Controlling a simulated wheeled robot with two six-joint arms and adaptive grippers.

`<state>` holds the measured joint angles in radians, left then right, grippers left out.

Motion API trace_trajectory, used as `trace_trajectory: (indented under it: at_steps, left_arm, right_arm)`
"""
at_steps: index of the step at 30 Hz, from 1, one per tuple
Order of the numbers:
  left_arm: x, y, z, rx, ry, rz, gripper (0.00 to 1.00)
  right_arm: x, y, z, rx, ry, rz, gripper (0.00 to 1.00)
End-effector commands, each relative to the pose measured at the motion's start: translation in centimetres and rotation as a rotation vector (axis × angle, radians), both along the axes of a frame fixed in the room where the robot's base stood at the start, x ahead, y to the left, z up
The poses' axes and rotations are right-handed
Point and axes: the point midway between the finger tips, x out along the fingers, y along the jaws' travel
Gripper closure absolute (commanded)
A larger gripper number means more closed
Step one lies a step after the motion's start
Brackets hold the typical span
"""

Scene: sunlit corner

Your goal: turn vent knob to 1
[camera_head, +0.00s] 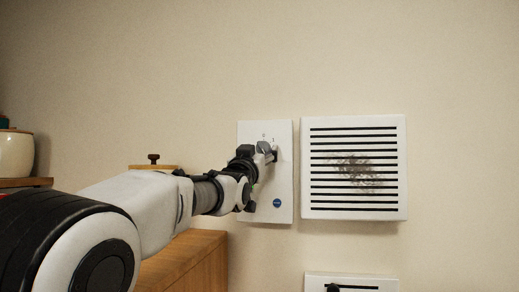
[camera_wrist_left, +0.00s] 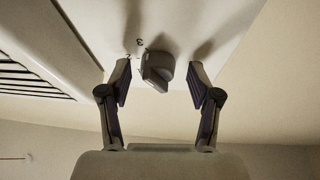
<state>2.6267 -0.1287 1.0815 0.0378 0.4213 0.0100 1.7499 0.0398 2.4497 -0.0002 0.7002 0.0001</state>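The vent knob (camera_wrist_left: 158,72) is grey and sits on a white control panel (camera_head: 283,190) on the wall. Small dark digits are printed beside it in the wrist view, one looking like a 3; I cannot tell which mark the knob points to. My left gripper (camera_wrist_left: 160,69) is open, with one finger on each side of the knob and a visible gap on both sides. In the head view my left gripper (camera_head: 262,155) reaches the panel and partly covers the knob area. My right gripper is not in view.
A white slatted vent (camera_head: 353,203) with a dark smudge hangs right of the panel. A blue round spot (camera_head: 277,203) is low on the panel. Another white unit (camera_head: 375,281) is below. A wooden cabinet (camera_head: 190,255) and a cream pot (camera_head: 15,154) are at left.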

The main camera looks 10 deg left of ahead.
Motion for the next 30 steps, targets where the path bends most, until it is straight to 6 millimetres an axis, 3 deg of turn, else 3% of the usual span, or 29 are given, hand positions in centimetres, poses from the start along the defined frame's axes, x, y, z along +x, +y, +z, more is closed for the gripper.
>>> trace_trajectory:
  at_steps: [1,3,5,19,30]
  left_arm:
    - [-0.02,-0.03,0.01,0.000,0.000,0.000,0.55]
    - [-0.03,-0.03,0.02,0.000,-0.001,0.000,0.80]
    - [-0.04,-0.04,0.03,0.000,-0.001,0.000,0.98]
    - [-0.05,-0.12,0.04,-0.055,-0.002,0.000,0.98]
    - [-0.06,-0.39,0.27,-0.309,-0.004,-0.001,0.98]
  right_arm:
    - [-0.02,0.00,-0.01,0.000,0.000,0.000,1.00]
    - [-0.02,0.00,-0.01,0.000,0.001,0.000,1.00]
    - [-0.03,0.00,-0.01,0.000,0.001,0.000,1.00]
    - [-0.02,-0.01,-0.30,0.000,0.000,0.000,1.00]
    - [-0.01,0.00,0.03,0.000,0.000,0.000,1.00]
